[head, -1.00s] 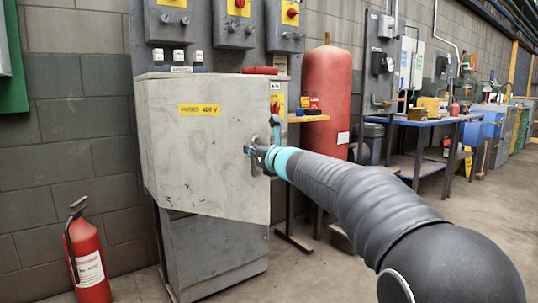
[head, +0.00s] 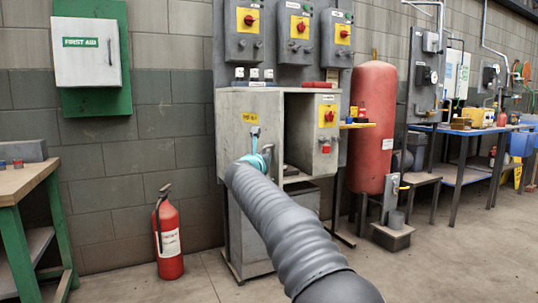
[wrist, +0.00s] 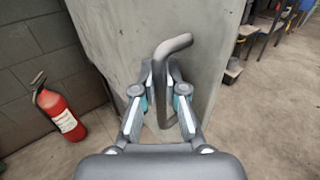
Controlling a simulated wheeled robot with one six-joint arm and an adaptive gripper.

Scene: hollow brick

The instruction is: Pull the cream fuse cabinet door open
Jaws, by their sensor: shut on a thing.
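The cream fuse cabinet (head: 323,168) stands against the wall on a grey base. Its door (head: 232,135), with a yellow label, is swung outward on its left side. A dark opening (head: 298,125) shows to the right of the door. In the head view my gripper (head: 262,154) is at the door's right part, partly hidden by my arm. In the wrist view my gripper (wrist: 161,78) is shut on the grey bent door handle (wrist: 173,46), with a finger on each side. The door face (wrist: 118,38) lies just behind it. Most of the interior is hidden.
A red fire extinguisher (head: 168,235) stands on the floor to the left. A workbench (head: 28,178) with green legs is at the far left. A red tank (head: 373,130) and a metal stand (head: 391,235) are to the right. The floor in front looks clear.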

